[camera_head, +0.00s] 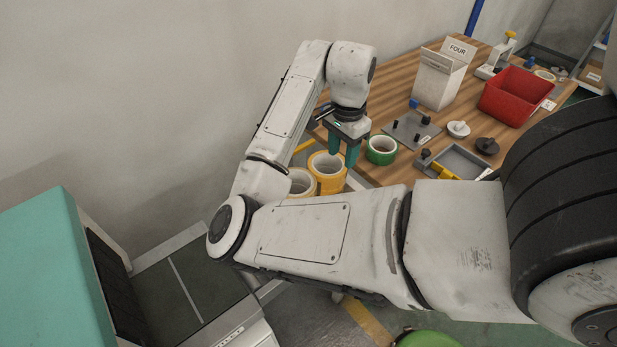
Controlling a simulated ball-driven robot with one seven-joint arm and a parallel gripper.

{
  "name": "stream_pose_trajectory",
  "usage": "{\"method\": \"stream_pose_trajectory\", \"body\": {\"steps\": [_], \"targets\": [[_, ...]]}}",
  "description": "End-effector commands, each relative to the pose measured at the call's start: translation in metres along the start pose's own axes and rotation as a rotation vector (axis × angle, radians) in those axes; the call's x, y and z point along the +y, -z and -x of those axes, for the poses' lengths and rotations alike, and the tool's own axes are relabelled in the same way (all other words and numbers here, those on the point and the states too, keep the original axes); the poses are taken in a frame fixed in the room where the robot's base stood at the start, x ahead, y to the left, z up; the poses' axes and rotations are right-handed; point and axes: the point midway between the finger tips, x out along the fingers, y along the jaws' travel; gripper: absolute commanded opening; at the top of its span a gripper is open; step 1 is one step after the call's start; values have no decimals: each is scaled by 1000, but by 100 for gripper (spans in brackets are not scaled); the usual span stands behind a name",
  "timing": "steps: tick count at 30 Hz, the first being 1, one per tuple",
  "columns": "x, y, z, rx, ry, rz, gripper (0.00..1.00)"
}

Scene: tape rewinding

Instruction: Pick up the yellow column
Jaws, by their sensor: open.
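A yellow, hollow, column-like roll (330,187) stands at the near left edge of the wooden table, in the middle of the view. Its lower part is hidden behind my forearm. A second yellowish roll (300,182) shows beside it on the left, mostly hidden by my arm. My gripper (344,153) points down with its teal fingers open, over the right side of the yellow roll. I cannot tell whether a finger touches the roll or only hangs in front of it. Nothing shows held between the fingers.
A green tape roll (381,151) stands close to the right of my gripper. A grey plate with black pegs (410,130), a white box (436,84), a red bin (514,96) and a grey tray (461,160) occupy the table farther right. The wall is at the left.

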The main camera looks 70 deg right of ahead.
Motion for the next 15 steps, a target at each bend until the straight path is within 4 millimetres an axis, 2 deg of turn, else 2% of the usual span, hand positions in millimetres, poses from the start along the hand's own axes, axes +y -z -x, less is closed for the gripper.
{"method": "stream_pose_trajectory", "body": {"steps": [9,15], "targets": [[1,0,-41,-1,-4,1,46],[1,0,-56,-1,-2,-1,46]]}}
